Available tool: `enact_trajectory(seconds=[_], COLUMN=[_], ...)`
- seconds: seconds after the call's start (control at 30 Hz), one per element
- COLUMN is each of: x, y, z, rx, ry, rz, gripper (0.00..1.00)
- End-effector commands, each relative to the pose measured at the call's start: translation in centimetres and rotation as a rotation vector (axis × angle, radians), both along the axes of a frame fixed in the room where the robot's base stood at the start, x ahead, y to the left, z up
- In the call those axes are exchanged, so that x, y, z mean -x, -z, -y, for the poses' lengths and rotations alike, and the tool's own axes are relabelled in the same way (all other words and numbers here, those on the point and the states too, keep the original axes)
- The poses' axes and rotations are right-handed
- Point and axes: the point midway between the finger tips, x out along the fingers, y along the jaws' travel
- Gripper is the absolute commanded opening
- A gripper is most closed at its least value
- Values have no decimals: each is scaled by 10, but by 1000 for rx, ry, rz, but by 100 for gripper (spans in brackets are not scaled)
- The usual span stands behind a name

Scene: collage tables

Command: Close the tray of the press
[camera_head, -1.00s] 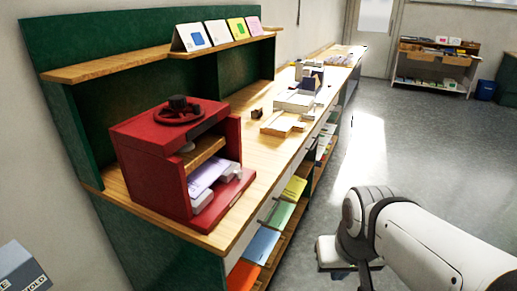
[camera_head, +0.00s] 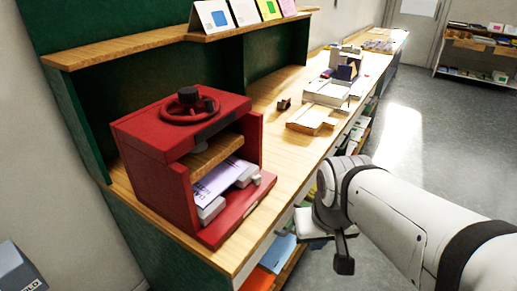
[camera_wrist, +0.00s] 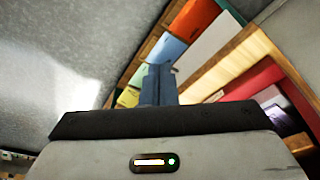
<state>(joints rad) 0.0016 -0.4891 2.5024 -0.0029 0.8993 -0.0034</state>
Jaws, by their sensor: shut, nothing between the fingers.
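The red press (camera_head: 158,150) stands on the near end of the wooden counter, with a handwheel (camera_head: 190,106) on top. Its tray (camera_head: 241,213) sticks out at the front on the right side and carries a purple printed sheet (camera_head: 222,183) between pale blocks. In the wrist view the red tray (camera_wrist: 256,76) shows at the right. My gripper (camera_head: 344,262) hangs off the counter's front edge, right of the press and apart from it. In the wrist view my gripper's fingers (camera_wrist: 159,83) are together with nothing between them.
The wooden counter (camera_head: 283,145) runs away to the back right, with a wooden tray (camera_head: 311,121) and pale boxes on it. Coloured papers (camera_head: 276,252) lie on shelves under the counter. The floor (camera_head: 410,140) to the right is clear.

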Motion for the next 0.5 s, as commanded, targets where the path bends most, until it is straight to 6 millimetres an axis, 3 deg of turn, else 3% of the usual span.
enact_trajectory(seconds=[0.13,0.27,0.37,0.5], x=[0,-1,-8,-36], y=[8,29,46,58], z=[-3,-26,-40,-56], rx=[-49,-206,-402,-725], ry=[57,236,446,766], rz=[-50,-197,-356,-573], gripper=[0,0,0,0])
